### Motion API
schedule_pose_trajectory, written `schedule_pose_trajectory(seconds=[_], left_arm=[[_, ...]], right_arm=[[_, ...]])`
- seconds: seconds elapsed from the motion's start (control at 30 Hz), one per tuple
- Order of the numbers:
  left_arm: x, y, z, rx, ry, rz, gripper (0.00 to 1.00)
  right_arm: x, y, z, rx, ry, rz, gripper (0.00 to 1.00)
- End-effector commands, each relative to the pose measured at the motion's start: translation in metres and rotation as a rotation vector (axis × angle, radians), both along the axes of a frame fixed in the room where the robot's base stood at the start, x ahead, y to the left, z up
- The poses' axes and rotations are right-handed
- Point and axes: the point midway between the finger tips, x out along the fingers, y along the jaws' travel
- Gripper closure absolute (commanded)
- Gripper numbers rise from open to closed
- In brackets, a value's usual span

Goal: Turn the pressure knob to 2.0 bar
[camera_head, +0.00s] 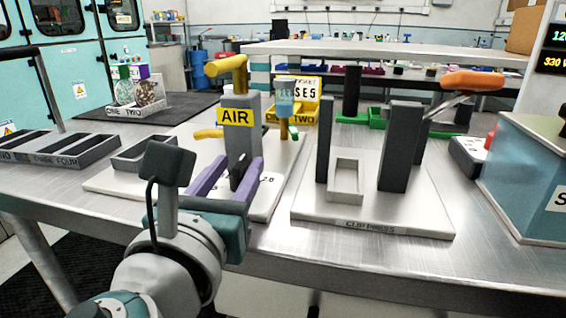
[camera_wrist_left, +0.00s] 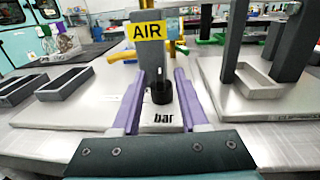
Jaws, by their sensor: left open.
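The grey AIR post (camera_head: 243,146) stands on a light base plate at the middle of the table and carries a yellow AIR sign. The black pressure knob (camera_wrist_left: 161,94) sits low in front of the post, with a thin upright pointer. My left gripper (camera_wrist_left: 160,78) is open, its two purple fingers on either side of the knob, with visible gaps. In the head view the left gripper (camera_head: 240,166) reaches the foot of the post and partly hides the knob. The printed "bar" shows in front of the knob; part of the scale is hidden by the fingers. My right gripper is out of view.
The clip press (camera_head: 400,219) with dark uprights stands close on the right. Grey trays (camera_head: 68,150) lie on the left. A yellow lever (camera_head: 209,133) and a yellow-topped valve (camera_head: 284,120) flank the post. A blue-sided box (camera_head: 530,180) is at far right.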

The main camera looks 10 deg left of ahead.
Motion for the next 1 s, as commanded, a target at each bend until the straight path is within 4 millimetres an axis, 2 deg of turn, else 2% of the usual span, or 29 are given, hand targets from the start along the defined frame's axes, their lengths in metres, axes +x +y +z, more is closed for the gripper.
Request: schedule_pose_trajectory(seconds=[0.23, 0.6, 1.0], left_arm=[[0.0003, 0.0, -0.0002, -0.001, 0.0, 0.0, 0.58], [0.0001, 0.0, -0.0002, 0.0, 0.0, 0.0, 1.0], [0.0, 0.0, -0.0002, 0.0, 0.0, 0.0, 1.0]], right_arm=[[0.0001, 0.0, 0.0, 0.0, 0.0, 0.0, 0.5], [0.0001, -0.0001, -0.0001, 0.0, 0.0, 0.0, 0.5], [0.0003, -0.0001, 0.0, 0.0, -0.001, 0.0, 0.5]])
